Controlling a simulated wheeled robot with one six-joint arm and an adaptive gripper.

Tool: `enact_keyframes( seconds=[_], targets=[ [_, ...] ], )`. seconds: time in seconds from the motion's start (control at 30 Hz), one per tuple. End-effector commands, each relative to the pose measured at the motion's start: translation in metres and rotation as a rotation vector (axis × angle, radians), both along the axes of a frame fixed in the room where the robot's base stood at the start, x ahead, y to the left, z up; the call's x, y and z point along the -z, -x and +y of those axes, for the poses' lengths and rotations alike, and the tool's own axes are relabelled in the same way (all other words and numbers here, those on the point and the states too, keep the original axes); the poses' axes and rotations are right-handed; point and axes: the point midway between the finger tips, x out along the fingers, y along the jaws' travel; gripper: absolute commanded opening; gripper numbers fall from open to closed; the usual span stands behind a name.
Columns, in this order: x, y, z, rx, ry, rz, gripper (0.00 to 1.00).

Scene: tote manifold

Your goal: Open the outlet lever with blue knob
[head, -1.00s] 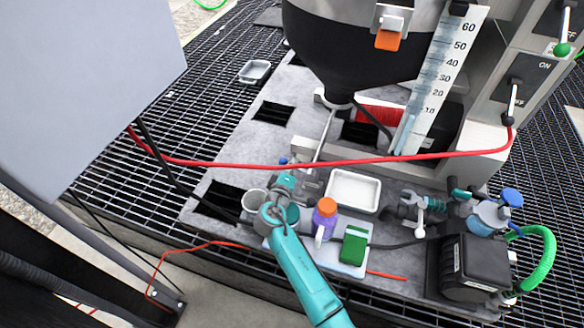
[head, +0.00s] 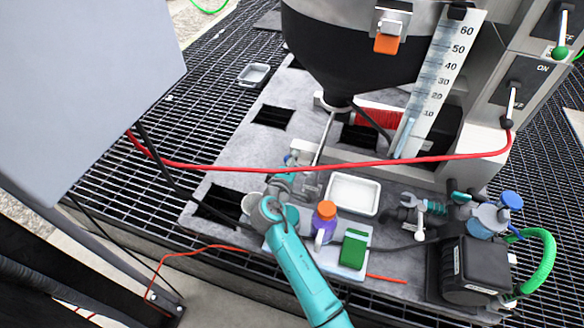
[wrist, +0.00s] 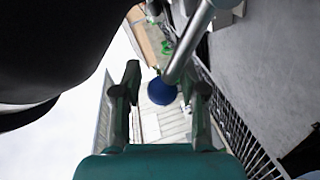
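The blue knob (wrist: 161,91) shows in the wrist view at the end of a silver lever rod (wrist: 188,45) that runs up to the right. My gripper (wrist: 160,72) is open, with one finger on each side of the knob in this view; how far the knob is beyond the fingertips I cannot tell.
A white tray (head: 352,194), a purple bottle with orange cap (head: 324,222) and a green block (head: 354,248) stand right of my arm. A graduated scale (head: 438,85) and switch panels (head: 524,90) stand farther right.

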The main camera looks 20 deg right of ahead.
Motion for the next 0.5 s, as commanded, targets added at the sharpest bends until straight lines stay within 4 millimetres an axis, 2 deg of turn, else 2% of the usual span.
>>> enact_keyframes(
  seconds=[0.1, 0.23, 0.5],
  targets=[
    [-0.024, -0.001, 0.0, 0.0, -0.002, -0.005, 0.4],
    [-0.042, 0.0, 0.0, 0.0, -0.002, -0.005, 0.4],
    [-0.055, 0.0, 0.0, -0.001, 0.0, 0.0, 0.4]
  ],
)
